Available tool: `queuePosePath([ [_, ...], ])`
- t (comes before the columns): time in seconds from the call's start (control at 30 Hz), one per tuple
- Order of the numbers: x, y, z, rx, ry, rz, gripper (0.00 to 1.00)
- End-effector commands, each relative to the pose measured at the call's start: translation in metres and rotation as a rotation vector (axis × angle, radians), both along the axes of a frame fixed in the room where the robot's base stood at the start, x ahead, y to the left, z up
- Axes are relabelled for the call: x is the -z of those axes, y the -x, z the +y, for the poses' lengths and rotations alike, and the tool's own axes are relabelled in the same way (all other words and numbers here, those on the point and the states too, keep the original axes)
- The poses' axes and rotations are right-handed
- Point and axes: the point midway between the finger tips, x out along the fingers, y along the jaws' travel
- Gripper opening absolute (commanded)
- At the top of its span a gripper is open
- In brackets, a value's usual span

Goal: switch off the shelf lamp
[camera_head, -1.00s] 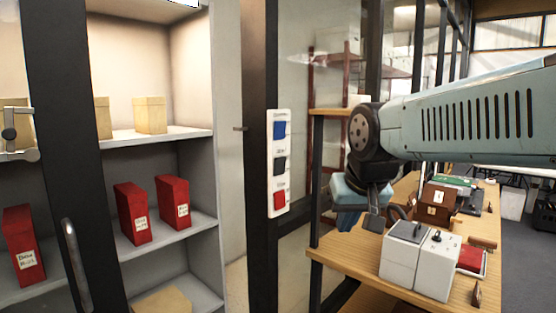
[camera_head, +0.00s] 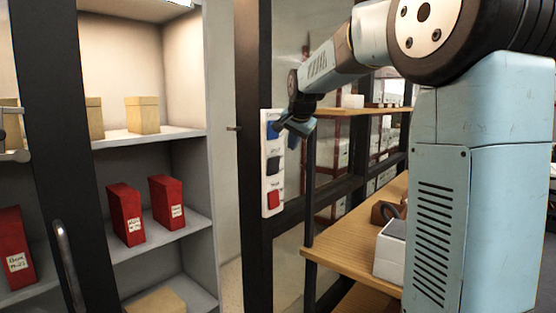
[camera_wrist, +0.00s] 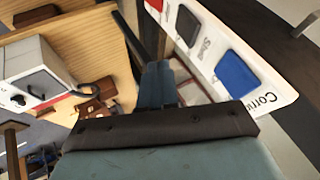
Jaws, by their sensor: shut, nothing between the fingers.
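A white switch panel (camera_head: 272,215) is on the dark post right of the cabinet, with a blue switch (camera_head: 272,129) on top, a dark grey one (camera_head: 273,165) in the middle and a red one (camera_head: 273,199) below. In the wrist view the label by the dark grey switch (camera_wrist: 187,26) seems to read "Shelf"; the blue switch (camera_wrist: 237,75) is by "Corri...". A bright lamp (camera_head: 180,3) shows at the cabinet's top edge, above a lit shelf. My gripper (camera_head: 299,127) is shut and empty at the panel's right edge, near blue-switch height. Its fingertips (camera_wrist: 157,72) seem apart from the panel.
A wooden bench (camera_head: 345,255) and an upper wooden shelf (camera_head: 350,111) are at the right, close to my arm. A grey-white box (camera_wrist: 35,75) stands on the bench. The cabinet at left holds red boxes (camera_head: 126,214) and tan boxes (camera_head: 143,115).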

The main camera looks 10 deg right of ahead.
Motion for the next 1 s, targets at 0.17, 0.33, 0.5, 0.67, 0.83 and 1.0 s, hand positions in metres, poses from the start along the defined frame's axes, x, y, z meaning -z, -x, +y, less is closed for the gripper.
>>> queuePosePath([
  [0.17, 0.000, -0.005, -0.001, 0.009, -0.008, -0.004, 0.00],
  [0.33, 0.000, -0.005, 0.000, 0.008, -0.007, -0.004, 0.00],
  [0.5, 0.004, -0.007, -0.001, 0.007, -0.007, -0.002, 0.00],
  [0.67, 0.018, -0.018, -0.001, 0.007, -0.006, 0.000, 0.00],
  [0.83, 0.041, -0.037, -0.002, 0.007, -0.007, 0.000, 0.00],
  [1.0, 0.065, -0.056, -0.004, 0.007, -0.006, 0.000, 0.00],
])
